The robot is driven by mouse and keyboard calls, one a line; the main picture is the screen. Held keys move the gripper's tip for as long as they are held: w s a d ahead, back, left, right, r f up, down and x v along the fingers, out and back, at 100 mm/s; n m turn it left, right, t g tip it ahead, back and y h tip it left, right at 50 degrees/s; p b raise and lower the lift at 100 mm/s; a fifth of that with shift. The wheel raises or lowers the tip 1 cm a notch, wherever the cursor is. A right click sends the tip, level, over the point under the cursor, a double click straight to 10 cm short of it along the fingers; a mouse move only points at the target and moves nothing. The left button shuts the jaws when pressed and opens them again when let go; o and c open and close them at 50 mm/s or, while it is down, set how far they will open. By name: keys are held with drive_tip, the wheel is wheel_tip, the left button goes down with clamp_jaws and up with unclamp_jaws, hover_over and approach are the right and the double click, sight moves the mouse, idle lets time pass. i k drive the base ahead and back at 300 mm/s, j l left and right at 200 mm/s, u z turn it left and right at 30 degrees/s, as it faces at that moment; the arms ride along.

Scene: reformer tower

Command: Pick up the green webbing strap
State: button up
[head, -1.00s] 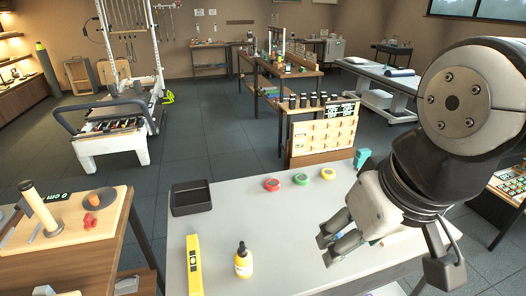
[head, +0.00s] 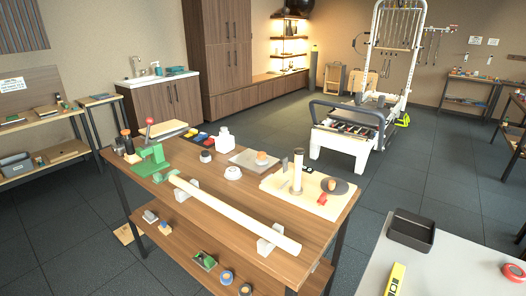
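I cannot make out a green webbing strap for certain in the head view. A small bright yellow-green thing (head: 403,120) shows at the right side of the reformer, too small to tell what it is. A green item (head: 205,260) lies on the lower shelf of the wooden bench, its kind unclear. My gripper is out of view.
A wooden bench (head: 215,205) fills the middle, with a green press (head: 151,161) and a long pale tube (head: 235,215). A grey table (head: 450,270) at lower right holds a black tray (head: 411,230), a yellow level (head: 395,279) and a red roll (head: 514,272). Floor beyond is open.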

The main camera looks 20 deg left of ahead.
sight(159, 179)
drive_tip(key=u, duration=1.6)
drive_tip(key=i+j, duration=0.15)
drive_tip(key=i, duration=0.3)
drive_tip(key=i+j+z, duration=0.1)
drive_tip(key=i, duration=0.4)
drive_tip(key=i+j, duration=0.15)
drive_tip(key=i, duration=0.3)
drive_tip(key=i+j+z, duration=0.1)
drive_tip(key=i, duration=0.35)
drive_tip(key=j, duration=0.1)
